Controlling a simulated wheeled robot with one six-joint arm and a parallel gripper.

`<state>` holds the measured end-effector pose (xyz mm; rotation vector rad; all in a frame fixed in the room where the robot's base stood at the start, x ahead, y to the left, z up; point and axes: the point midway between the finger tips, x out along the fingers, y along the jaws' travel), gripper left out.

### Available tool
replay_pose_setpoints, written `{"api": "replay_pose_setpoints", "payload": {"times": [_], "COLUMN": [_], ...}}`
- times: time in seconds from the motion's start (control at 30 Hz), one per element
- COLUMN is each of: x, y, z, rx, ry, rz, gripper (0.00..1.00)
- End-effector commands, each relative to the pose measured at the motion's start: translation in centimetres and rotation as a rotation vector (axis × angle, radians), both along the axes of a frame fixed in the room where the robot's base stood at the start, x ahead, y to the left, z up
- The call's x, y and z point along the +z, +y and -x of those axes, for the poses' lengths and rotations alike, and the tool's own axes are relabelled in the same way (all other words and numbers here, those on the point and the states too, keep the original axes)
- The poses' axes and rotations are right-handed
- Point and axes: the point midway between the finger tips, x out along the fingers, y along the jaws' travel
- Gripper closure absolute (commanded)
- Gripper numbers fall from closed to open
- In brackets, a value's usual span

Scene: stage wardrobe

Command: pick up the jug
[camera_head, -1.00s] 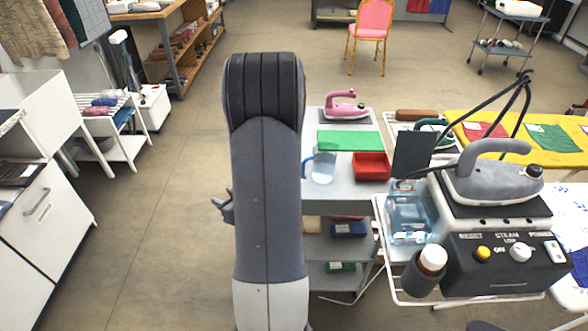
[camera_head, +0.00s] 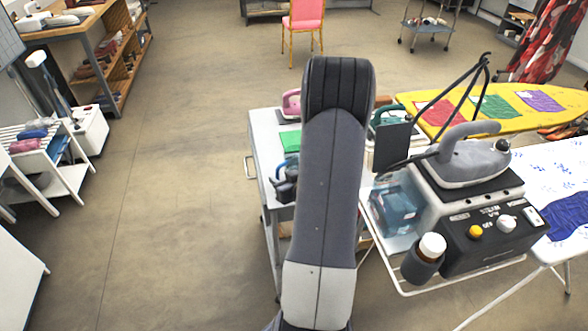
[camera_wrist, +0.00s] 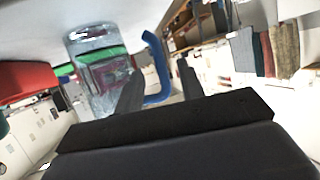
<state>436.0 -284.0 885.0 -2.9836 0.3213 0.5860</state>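The jug is clear with a blue handle. In the wrist view its see-through body (camera_wrist: 92,50) is left of centre, and its blue handle (camera_wrist: 155,62) shows between my two dark fingers. My gripper (camera_wrist: 158,88) is open, with a finger on each side of the handle; I cannot tell whether either finger touches it. In the head view my arm hides most of the jug. Only a bit of blue (camera_head: 289,164) shows, just above the dark gripper (camera_head: 285,186) at the trolley's left side.
The jug's grey trolley (camera_head: 262,128) also carries a pink iron (camera_head: 290,102) and a green mat (camera_head: 291,140). A steam station (camera_head: 480,225) stands close at right. The floor at left is clear.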

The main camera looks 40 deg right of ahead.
Motion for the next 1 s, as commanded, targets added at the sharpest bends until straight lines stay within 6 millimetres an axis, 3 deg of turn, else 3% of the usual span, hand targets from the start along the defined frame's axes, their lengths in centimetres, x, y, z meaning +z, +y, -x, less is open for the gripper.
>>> {"api": "replay_pose_setpoints", "payload": {"times": [0.37,0.67,1.0], "x": [-1.6,-1.9,-1.9], "y": [-0.7,-0.8,-0.8], "z": [-4.0,-4.3,-4.3], "rx": [0.001,0.000,0.000], "ry": [0.000,0.000,0.000], "rz": [0.000,-0.001,-0.001], "gripper": [0.63,0.63,0.90]}}
